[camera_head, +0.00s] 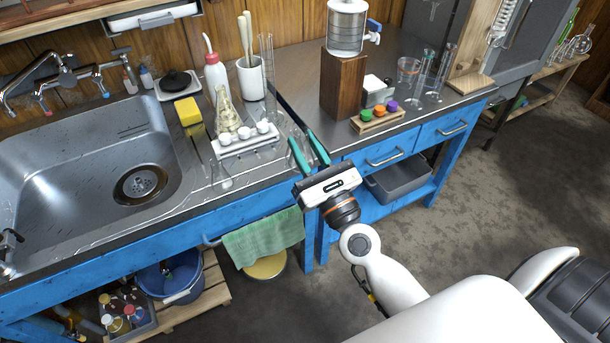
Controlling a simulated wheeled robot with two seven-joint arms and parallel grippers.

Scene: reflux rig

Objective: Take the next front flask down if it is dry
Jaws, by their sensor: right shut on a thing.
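A white drying rack (246,142) with white round-topped pegs stands on the steel counter right of the sink. A conical glass flask (226,112) stands upright behind its left part. Clear glass (221,176) shows low at the rack's front left; its outline is faint and I cannot tell if it is wet. My right gripper (307,147) is right of the rack, at the counter's front edge, its teal fingers a little apart. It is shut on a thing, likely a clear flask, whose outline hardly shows. My left gripper is out of view.
The sink (90,165) is at left. A wash bottle (214,72), a white pot (250,78) and tall glass tubes stand behind the rack. A wooden block (342,85) and a holder with coloured caps (378,119) stand right. A green towel (263,238) hangs in front.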

